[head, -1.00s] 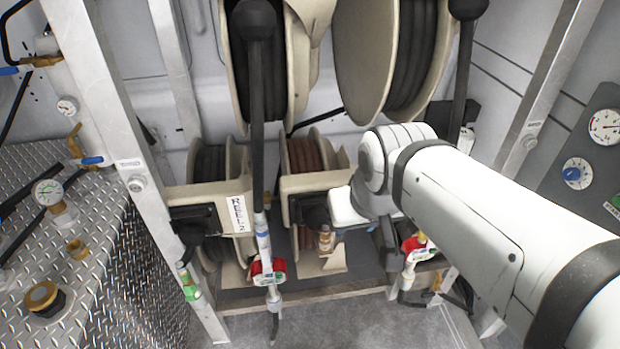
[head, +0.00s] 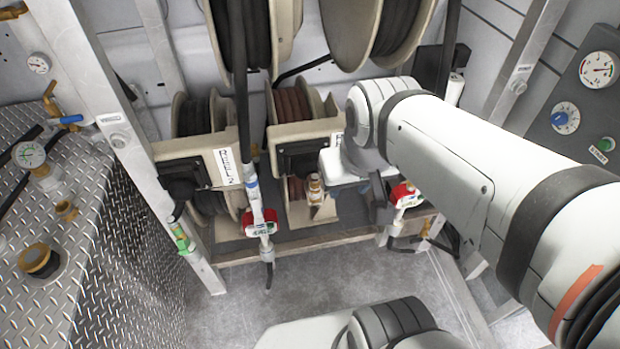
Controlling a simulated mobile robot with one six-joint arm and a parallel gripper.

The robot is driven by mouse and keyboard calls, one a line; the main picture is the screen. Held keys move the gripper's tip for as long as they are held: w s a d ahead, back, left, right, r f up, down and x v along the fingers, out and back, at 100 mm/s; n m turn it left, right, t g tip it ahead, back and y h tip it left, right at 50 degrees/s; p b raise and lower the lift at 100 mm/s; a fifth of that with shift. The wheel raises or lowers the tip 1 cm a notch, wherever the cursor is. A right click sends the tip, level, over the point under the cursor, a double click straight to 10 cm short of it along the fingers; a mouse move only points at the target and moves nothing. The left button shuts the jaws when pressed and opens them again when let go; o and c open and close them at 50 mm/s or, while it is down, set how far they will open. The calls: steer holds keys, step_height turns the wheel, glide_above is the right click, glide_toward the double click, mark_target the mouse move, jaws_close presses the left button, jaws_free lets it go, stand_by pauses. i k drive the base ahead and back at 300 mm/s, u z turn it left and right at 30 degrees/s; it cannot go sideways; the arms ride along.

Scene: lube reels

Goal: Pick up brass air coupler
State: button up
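The brass air coupler (head: 315,188) is a small brass and pale fitting. It hangs upright in front of the reel with the reddish hose, below that reel's dark hose outlet. My white arm reaches in from the right, and its end block (head: 342,168) appears just to the right of the coupler in the picture. I cannot make out my gripper's fingertips. They are hidden or too small to tell from the dark parts below the block. I cannot tell whether anything touches the coupler.
The reddish-hose reel (head: 292,105) stands beside a black-hose reel (head: 198,115). Red-bodied dispensing handles hang at left (head: 262,222) and right (head: 404,195). A metal post (head: 128,150) and diamond-plate box (head: 110,245) are on the left. A gauge panel (head: 575,115) is at right. Grey floor shows in front.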

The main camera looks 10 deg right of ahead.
mark_target(315, 189)
steer(key=z, duration=0.75)
steer(key=k, duration=1.05)
steer(key=u, duration=1.15)
steer(key=i, duration=1)
steer(key=u, duration=0.05)
